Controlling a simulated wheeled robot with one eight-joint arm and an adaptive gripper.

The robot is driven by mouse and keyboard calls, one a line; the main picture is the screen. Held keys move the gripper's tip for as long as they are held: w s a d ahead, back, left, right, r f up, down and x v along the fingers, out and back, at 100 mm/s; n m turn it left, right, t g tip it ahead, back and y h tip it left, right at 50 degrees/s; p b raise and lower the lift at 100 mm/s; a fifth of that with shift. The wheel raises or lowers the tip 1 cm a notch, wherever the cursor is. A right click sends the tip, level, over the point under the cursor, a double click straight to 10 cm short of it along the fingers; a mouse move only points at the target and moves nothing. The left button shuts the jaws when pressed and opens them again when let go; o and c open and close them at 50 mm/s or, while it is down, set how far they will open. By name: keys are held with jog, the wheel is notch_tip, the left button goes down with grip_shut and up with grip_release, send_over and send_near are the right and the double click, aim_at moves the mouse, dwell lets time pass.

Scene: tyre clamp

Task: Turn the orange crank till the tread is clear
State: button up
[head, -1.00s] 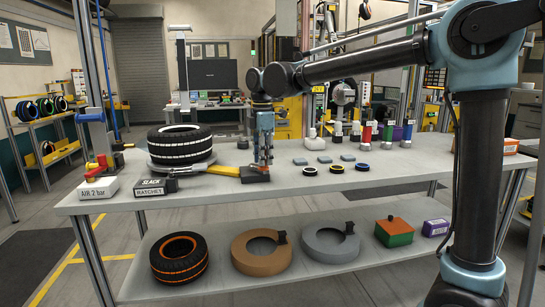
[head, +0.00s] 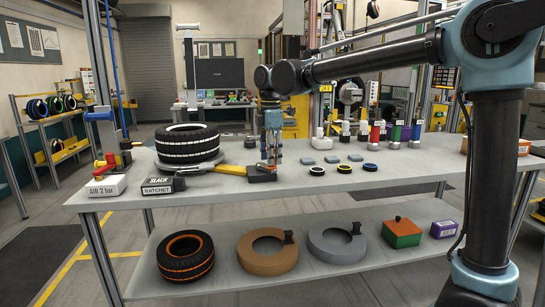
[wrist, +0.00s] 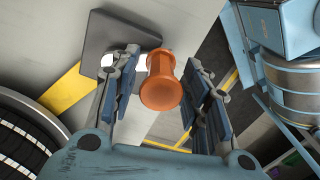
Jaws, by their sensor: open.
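The orange crank knob (wrist: 161,83) stands between the two fingers of my open gripper (wrist: 160,88) in the wrist view. Gaps show on both sides of it, so the fingers seem not to grip it. Behind it is a dark grey block (wrist: 112,40). In the head view my gripper (head: 271,160) points down over the dark block (head: 262,175) at the end of a yellow bar (head: 210,168); the knob is mostly hidden there by the fingers. The black tyre with white tread stripes (head: 188,145) lies left of the gripper. Its edge also shows in the wrist view (wrist: 25,140).
Labelled SLACK/RATCHET (head: 163,186) and AIR 2 bar (head: 106,188) blocks stand at the bench's left. Small pads, rings and coloured canisters (head: 375,133) stand right of the gripper. The bench's front strip (head: 300,190) is clear. Another tyre (head: 186,256) is on the lower shelf.

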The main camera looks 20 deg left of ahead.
notch_tip(320, 180, up, 12)
jog(key=shift+w+f, duration=0.1)
jog(key=shift+f, duration=0.05)
dwell(0.3)
